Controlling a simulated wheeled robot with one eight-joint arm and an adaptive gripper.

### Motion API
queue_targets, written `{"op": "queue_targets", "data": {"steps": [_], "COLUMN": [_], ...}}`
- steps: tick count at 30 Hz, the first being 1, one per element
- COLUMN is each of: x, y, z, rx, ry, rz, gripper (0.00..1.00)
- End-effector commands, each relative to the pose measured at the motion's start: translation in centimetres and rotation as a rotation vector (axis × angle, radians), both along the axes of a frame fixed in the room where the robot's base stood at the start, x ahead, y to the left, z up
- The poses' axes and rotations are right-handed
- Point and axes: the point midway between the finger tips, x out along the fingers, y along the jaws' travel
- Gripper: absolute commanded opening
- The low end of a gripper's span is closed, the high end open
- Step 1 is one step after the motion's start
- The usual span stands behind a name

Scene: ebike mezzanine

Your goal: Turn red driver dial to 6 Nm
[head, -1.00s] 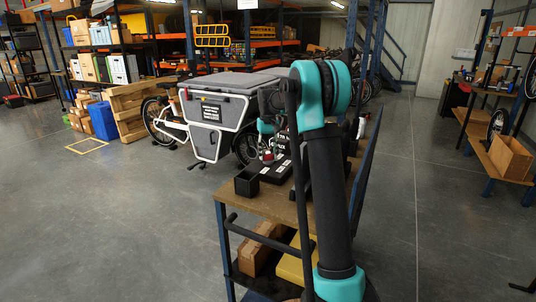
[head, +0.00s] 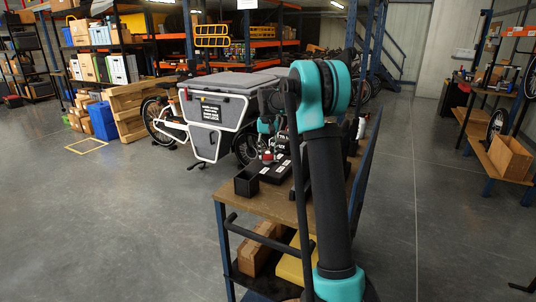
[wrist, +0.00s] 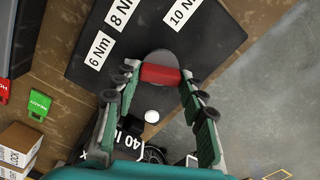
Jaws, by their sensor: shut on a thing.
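The red driver dial (wrist: 160,74) is a red bar on a round grey disc, set on a black board (wrist: 90,72). White labels on the board read 6 Nm (wrist: 100,50), 8 Nm (wrist: 122,13) and 10 Nm (wrist: 182,11). My gripper (wrist: 159,76) is shut on the red bar, one finger at each end. The bar lies nearly level across the wrist picture; I see no clear pointer mark. In the head view the dial (head: 268,157) is small below my gripper (head: 268,148), partly hidden by my arm.
In the wrist view a green READY tag (wrist: 39,105), a red tag (wrist: 5,90) and cartons (wrist: 17,143) lie to the left. A grey cargo bike (head: 215,115) stands behind the cart.

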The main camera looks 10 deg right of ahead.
Motion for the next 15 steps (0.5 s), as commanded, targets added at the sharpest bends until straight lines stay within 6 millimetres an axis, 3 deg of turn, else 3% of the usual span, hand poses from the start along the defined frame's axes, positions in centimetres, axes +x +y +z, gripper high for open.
{"op": "queue_targets", "data": {"steps": [1,2,6,15], "x": [0.04,0.04,0.03,0.01], "y": [-0.01,-0.01,-0.01,0.0], "z": [0.03,0.03,0.02,0.05], "rx": [0.0,0.0,0.0,0.0], "ry": [-0.001,-0.001,-0.001,0.0], "rz": [0.0,0.0,0.0,0.001], "gripper": [0.12,0.42,0.59,0.62]}}
